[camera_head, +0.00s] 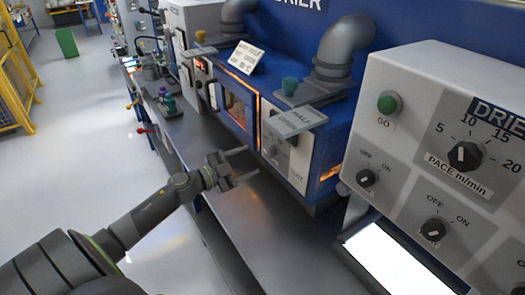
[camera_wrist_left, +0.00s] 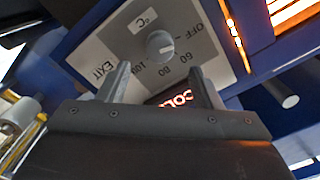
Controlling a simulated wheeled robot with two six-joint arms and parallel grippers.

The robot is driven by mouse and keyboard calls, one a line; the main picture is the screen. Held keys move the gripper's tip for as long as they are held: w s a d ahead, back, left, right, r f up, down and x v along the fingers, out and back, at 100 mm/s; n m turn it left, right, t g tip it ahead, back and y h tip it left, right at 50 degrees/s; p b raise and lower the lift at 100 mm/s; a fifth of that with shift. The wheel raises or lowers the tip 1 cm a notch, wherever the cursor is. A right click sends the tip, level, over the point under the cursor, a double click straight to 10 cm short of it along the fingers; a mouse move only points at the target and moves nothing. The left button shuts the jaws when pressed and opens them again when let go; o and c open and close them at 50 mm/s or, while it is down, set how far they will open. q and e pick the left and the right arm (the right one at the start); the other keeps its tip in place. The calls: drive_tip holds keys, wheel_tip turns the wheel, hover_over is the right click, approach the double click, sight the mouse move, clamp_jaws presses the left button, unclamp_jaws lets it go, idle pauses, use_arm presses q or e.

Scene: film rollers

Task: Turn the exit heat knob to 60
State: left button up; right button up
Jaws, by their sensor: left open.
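The exit heat knob (camera_wrist_left: 160,45) is a round grey knob on a pale panel (camera_wrist_left: 105,40) marked EXIT, °C, OFF, 60, 80 and 100. Its pointer direction is too unclear to tell. My left gripper (camera_wrist_left: 160,68) is open, its two fingers pointing at the panel with the knob just beyond and between the tips in this view; contact cannot be told. In the head view my left gripper (camera_head: 253,162) is in front of the drier's exit-end panel (camera_head: 287,160). A lit red display (camera_wrist_left: 177,97) shows partly between the fingers. My right gripper is not in view.
The grey bench (camera_head: 250,220) runs below my left arm. A control cabinet (camera_head: 440,130) with a green GO button and PACE knob stands at right. Glowing slots (camera_wrist_left: 236,32) lie beside the panel.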

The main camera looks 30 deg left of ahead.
sight(267, 154)
use_arm(q)
drive_tip(key=p+x, duration=0.1)
drive_tip(key=x, duration=0.5)
drive_tip(key=c, duration=1)
drive_tip(key=m, duration=0.4)
drive_tip(key=shift+f+m, duration=0.15)
drive_tip(key=shift+m, duration=0.15)
drive_tip(key=shift+m+b, duration=0.6)
drive_tip(key=shift+m, duration=2)
